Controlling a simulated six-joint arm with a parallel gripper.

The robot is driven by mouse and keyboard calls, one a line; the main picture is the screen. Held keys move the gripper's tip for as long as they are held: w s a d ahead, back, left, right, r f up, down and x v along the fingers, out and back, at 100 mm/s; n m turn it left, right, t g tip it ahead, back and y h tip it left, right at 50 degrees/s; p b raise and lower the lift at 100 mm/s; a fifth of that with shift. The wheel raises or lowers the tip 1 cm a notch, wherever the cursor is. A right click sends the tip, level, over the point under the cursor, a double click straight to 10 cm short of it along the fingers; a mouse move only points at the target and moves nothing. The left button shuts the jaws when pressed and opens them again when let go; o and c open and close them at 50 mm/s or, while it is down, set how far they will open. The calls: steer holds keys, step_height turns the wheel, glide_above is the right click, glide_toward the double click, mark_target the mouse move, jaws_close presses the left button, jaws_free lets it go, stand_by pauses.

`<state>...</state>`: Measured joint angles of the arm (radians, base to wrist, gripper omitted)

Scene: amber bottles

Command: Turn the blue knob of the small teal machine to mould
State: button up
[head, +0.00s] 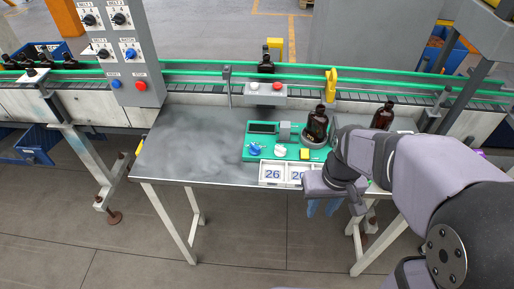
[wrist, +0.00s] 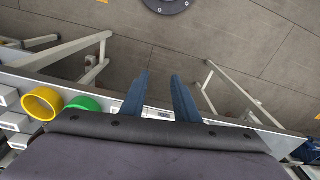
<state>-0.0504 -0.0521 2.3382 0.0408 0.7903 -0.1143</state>
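The small teal machine (head: 268,131) stands on the metal table in the head view, right of the table's middle. Its blue knob (head: 255,149) is at the front left, with a white knob (head: 280,150) beside it. The knob's exact pointing and labels are too small to read. My gripper (head: 321,208) is in front of the table's front edge, to the right of and nearer than the blue knob, apart from it. In the wrist view its two blue fingers (wrist: 158,92) are spread apart with nothing between them, over the floor and table edge.
A brown bottle (head: 317,123) stands on the machine's right part, and another (head: 383,116) stands farther right. White number trays (head: 272,174) lie in front of the machine. The left of the table (head: 190,140) is clear. A yellow ring (wrist: 42,103) and a green one (wrist: 82,103) show in the wrist view.

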mark_target(256, 146)
steer(key=w+a+n+b, duration=0.1)
steer(key=w+a+b, duration=0.1)
steer(key=w, duration=0.2)
steer(key=w+a+r+n+t+y+b, duration=0.1)
steer(key=w+a, duration=0.2)
steer(key=w, duration=0.1)
steer(key=w+a+r+n+b, duration=0.1)
steer(key=w+a+n+b, duration=0.1)
steer(key=w, duration=0.3)
steer(key=shift+w+a+b, duration=0.1)
steer(key=shift+a+b, duration=0.2)
steer(key=shift+a, duration=0.25)
steer(key=w+a+r+n+t+y+b, duration=0.1)
steer(key=w+a+r+n+y+b, duration=0.2)
steer(key=w+a, duration=0.4)
steer(key=shift+h, duration=0.6)
steer(key=shift+s+a+p+x, duration=0.15)
steer(key=shift+p+x, duration=0.1)
steer(key=shift+x, duration=1.4)
steer(key=shift+s+a+p+x, duration=0.15)
steer(key=shift+p+x, duration=0.1)
steer(key=shift+x, duration=1.35)
jaws_close()
